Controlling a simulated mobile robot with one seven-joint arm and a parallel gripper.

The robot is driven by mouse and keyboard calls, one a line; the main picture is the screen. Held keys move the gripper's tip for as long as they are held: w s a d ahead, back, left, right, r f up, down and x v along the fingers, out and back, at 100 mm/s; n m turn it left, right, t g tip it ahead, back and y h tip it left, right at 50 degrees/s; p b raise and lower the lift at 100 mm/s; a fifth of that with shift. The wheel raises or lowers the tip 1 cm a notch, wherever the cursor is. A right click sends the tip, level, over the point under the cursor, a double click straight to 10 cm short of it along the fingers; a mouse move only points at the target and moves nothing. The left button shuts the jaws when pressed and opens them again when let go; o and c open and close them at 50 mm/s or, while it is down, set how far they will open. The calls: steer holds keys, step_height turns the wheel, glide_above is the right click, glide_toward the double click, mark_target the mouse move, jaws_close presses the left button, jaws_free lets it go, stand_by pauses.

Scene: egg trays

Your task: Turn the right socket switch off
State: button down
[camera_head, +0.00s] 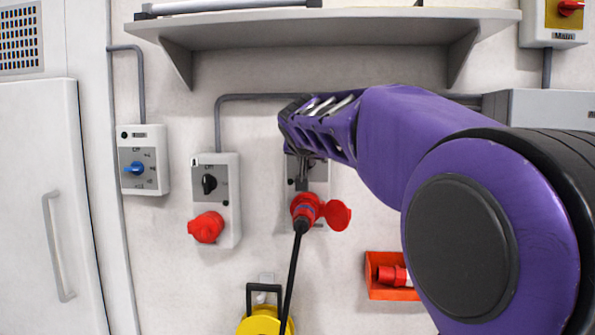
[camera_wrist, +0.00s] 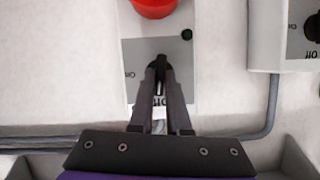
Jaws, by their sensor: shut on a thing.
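The right socket box (camera_head: 320,177) is on the wall behind my gripper (camera_head: 302,186), with a red plug (camera_head: 305,209) and black cable below and an open red lid (camera_head: 339,215). Its grey panel (camera_wrist: 134,60) also shows in the wrist view, upside down. My gripper (camera_wrist: 160,80) points at this panel, its two fingers close together. The fingers are shut on the dark switch knob (camera_wrist: 160,63), which they largely cover. The knob's exact turn and most of its lettering are hidden.
The left socket box (camera_head: 230,180) has a black knob (camera_head: 209,184) and red cover (camera_head: 206,228). A blue-knob switch box (camera_head: 129,145) is farther left. A shelf (camera_head: 330,22) juts out above. An orange bin (camera_head: 375,262) and yellow reel (camera_head: 262,321) are below.

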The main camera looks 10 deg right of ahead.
steer(key=shift+a+n+h+b, duration=0.1)
steer(key=shift+n+h+b, duration=0.25)
steer(key=shift+n, duration=0.25)
steer(key=c, duration=0.9)
jaws_free()
